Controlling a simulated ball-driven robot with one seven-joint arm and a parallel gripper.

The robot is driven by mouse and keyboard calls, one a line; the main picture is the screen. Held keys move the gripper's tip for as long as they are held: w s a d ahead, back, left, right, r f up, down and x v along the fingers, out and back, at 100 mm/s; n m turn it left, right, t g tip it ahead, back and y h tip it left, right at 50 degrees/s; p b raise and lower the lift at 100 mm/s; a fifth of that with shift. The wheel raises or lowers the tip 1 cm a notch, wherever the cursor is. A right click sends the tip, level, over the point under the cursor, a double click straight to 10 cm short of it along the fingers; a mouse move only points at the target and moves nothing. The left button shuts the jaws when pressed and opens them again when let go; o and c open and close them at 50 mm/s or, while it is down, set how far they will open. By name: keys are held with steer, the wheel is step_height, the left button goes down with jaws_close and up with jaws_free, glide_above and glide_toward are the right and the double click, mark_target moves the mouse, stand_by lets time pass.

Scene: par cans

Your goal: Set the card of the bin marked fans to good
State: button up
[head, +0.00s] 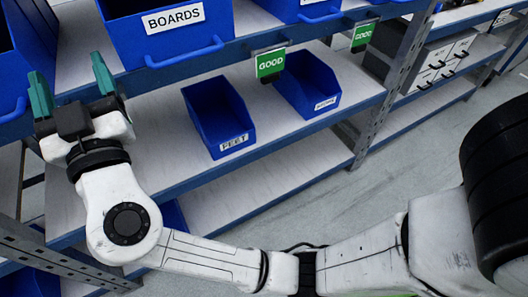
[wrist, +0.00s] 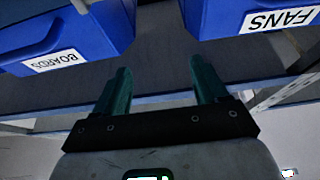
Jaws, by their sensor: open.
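In the wrist view the bin marked FANS (wrist: 250,22) is a blue bin at the upper right, with its white label partly cut by the frame edge. In the head view a blue bin (head: 14,62) at the far left edge has no label in sight; it appears to be the fans bin. No card belonging to it can be made out in either view. My gripper (head: 72,88) is at the left of the head view, its teal fingers apart and empty, in front of the shelf edge between that bin and the boards bin. It also shows in the wrist view (wrist: 160,85).
The BOARDS bin (head: 175,28) sits right of my gripper. Green GOOD cards (head: 270,63) and (head: 363,35) hang at the upper shelf edge. The shelf below holds the FEET bin (head: 213,115) and another blue bin (head: 308,82). A grey upright (head: 395,75) stands at right.

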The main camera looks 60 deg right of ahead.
steer(key=shift+w+d+r+g+y+p, duration=0.2)
steer(key=shift+w+r+g+y+p, duration=0.25)
steer(key=shift+p, duration=2.2)
steer(key=g+p, duration=0.1)
steer(key=p, duration=0.2)
steer(key=shift+d+r, duration=0.15)
steer(key=p, duration=0.3)
steer(key=shift+w+d+r+y+p, duration=0.1)
steer(key=shift+w+d+y+p, duration=0.05)
steer(key=shift+w+y+p, duration=0.2)
steer(key=g+p, duration=0.1)
steer(key=p, duration=0.2)
steer(key=shift+w+d, duration=0.15)
steer(key=p, duration=0.3)
steer(key=shift+w+d+r+g+y, duration=0.1)
steer(key=shift+w+g+y, duration=0.1)
steer(key=shift+g+y, duration=0.2)
steer(key=p, duration=0.3)
steer(key=shift+w+d, duration=0.15)
